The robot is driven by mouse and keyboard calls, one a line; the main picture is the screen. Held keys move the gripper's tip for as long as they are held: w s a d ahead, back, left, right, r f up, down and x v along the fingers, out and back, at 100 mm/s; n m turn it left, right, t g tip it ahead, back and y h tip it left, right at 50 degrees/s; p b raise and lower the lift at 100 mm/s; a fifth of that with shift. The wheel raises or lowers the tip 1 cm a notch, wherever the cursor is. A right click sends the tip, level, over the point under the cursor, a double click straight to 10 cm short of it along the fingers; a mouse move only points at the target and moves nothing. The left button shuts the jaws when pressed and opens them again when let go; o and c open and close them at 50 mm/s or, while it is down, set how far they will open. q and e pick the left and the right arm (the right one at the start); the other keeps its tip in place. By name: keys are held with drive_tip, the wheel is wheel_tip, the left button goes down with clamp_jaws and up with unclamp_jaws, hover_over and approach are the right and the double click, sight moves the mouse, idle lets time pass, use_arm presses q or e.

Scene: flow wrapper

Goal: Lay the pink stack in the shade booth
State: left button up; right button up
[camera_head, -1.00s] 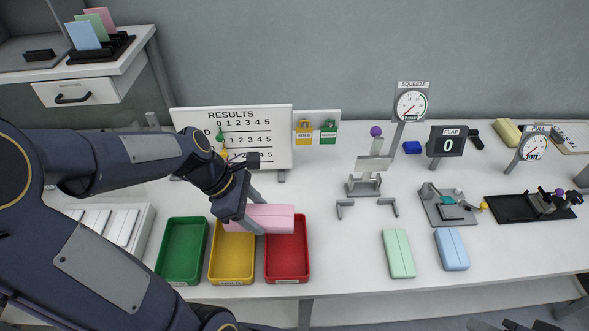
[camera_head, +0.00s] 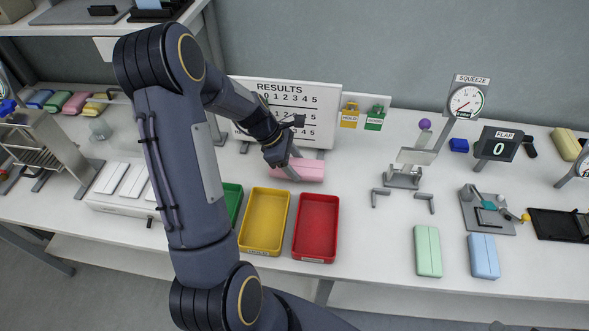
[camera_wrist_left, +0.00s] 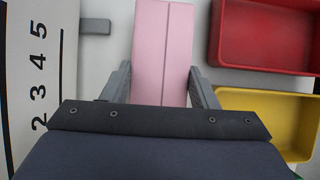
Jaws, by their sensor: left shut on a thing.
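The pink stack (camera_head: 308,172) is a long block with a lengthwise seam. My left gripper (camera_head: 287,168) is shut on it and holds it in front of the results board, behind the yellow and red trays. In the left wrist view the pink stack (camera_wrist_left: 165,40) lies between the two fingers of my left gripper (camera_wrist_left: 162,85) and points away from the palm. I cannot make out the shade booth for sure. Small dark tips at the bottom right edge of the head view may be my right gripper; its state is not visible.
Yellow tray (camera_head: 264,222) and red tray (camera_head: 316,228) stand in front; a green tray (camera_head: 232,200) is partly behind my arm. The results board (camera_head: 300,108) stands close behind. A green stack (camera_head: 428,250) and a blue stack (camera_head: 484,256) lie at right. A wire rack (camera_head: 45,150) stands far left.

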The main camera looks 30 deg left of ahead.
use_arm(q)
drive_tip(key=shift+f+p, duration=0.3)
drive_tip(key=shift+f, duration=1.3)
drive_tip(key=shift+f, duration=0.15)
drive_tip(key=o, duration=0.9)
drive_tip(key=shift+o, duration=0.2)
